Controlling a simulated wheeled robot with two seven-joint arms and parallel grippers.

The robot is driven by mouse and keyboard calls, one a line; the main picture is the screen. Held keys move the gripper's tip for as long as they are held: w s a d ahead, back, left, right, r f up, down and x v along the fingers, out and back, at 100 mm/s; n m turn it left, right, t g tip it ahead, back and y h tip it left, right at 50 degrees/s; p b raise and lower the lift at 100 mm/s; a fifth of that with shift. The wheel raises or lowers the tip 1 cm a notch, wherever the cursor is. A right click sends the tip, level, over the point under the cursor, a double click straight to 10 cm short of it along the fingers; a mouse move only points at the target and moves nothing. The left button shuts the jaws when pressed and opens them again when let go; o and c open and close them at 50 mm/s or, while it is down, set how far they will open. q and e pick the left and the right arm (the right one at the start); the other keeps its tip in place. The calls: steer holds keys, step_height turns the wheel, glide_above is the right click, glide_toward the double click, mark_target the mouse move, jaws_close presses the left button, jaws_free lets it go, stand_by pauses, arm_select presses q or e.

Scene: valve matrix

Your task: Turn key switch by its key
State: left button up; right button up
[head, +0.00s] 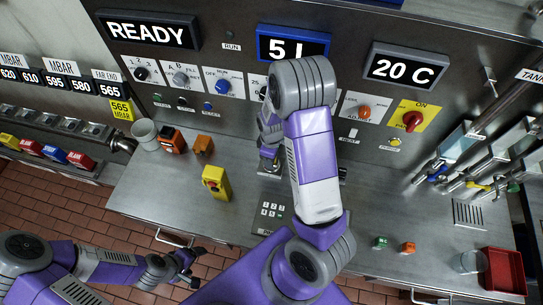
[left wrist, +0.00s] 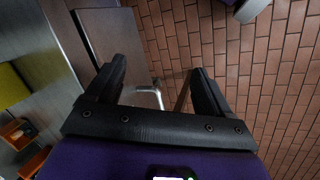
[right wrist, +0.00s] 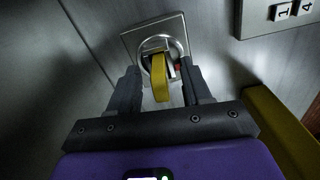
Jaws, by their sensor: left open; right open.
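The key switch (right wrist: 128,42) shows in the right wrist view as a round metal lock on a square plate. Its yellow key (right wrist: 160,82) stands out of the lock. My right gripper (right wrist: 161,76) is open, with one finger on each side of the key; I cannot tell whether either finger touches it. In the head view my right arm hides the key switch, and my right gripper (head: 269,152) shows only partly. My left gripper (head: 186,268) is open and empty, away from the panel. In the left wrist view it (left wrist: 158,75) hangs above the brick floor.
A yellow box (head: 215,183) stands on the steel counter; a yellow block (right wrist: 285,130) is close right of my right gripper. A keypad (head: 272,210) is near my right arm. A cup (head: 144,133) and orange boxes are left; a red tray (head: 504,272) is right.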

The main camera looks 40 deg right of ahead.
step_height(320, 180, up, 8)
steer(key=shift+f+p, duration=0.1)
steer(key=shift+p, duration=0.45)
step_height(320, 180, up, 6)
steer(key=p, duration=0.4)
steer(key=shift+f+p, duration=0.1)
steer(key=shift+p, duration=0.25)
